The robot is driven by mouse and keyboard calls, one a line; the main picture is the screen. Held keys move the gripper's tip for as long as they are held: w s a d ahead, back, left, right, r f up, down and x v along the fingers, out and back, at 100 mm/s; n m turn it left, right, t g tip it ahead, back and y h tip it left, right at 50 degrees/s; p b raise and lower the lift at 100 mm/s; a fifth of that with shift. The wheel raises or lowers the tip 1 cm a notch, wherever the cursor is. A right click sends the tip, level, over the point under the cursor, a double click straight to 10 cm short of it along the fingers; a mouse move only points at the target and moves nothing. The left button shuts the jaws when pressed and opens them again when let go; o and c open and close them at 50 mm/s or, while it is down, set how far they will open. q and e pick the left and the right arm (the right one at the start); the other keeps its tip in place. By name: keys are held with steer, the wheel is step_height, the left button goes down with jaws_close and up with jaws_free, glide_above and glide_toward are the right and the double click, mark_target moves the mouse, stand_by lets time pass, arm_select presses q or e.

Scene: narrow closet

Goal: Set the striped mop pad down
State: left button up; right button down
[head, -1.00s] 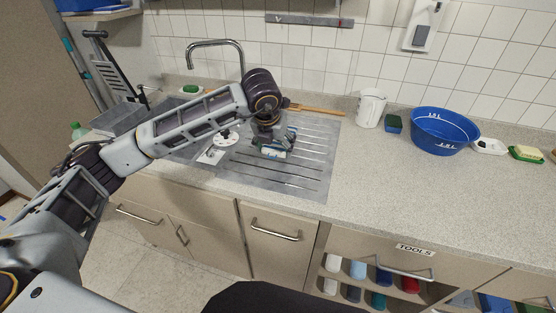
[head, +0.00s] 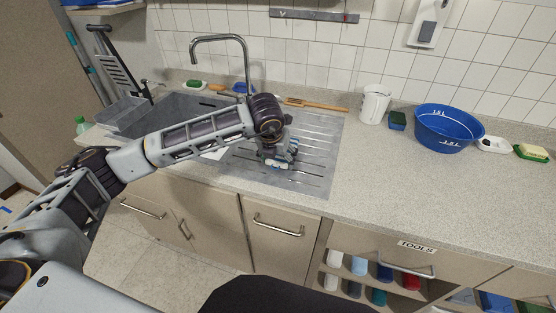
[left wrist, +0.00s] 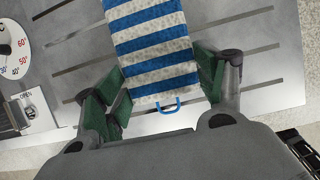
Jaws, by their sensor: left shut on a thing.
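The striped mop pad (left wrist: 150,45), blue and white with a small blue loop at its near end, lies between the green-lined fingers of my left gripper (left wrist: 160,88) in the left wrist view. The gripper is shut on it. In the head view the left gripper (head: 278,152) is low over the ribbed metal drainboard (head: 318,150), and only a small light part of the pad (head: 276,163) shows below it. I cannot tell whether the pad touches the drainboard. My right gripper is not in view.
The grey sink basin (head: 175,112) and tap (head: 222,40) are left of the drainboard. A wooden brush (head: 312,104) lies behind it. A white jug (head: 374,104), a blue basin (head: 447,128) and sponges stand to the right. The front right counter (head: 400,180) is clear.

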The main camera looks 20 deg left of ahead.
arm_select(q)
steer(key=shift+f, duration=0.7)
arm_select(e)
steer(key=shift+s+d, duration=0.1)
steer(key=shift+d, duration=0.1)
arm_select(q)
steer(key=shift+f, duration=0.1)
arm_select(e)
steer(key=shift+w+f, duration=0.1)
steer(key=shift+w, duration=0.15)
arm_select(q)
steer(key=o, duration=1.1)
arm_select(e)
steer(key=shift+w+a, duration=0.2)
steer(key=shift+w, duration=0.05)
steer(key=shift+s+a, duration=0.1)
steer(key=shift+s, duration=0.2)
arm_select(q)
steer(key=shift+r, duration=0.3)
steer(key=v, duration=1.1)
steer(key=shift+s+r, duration=0.2)
steer(key=shift+r, duration=0.1)
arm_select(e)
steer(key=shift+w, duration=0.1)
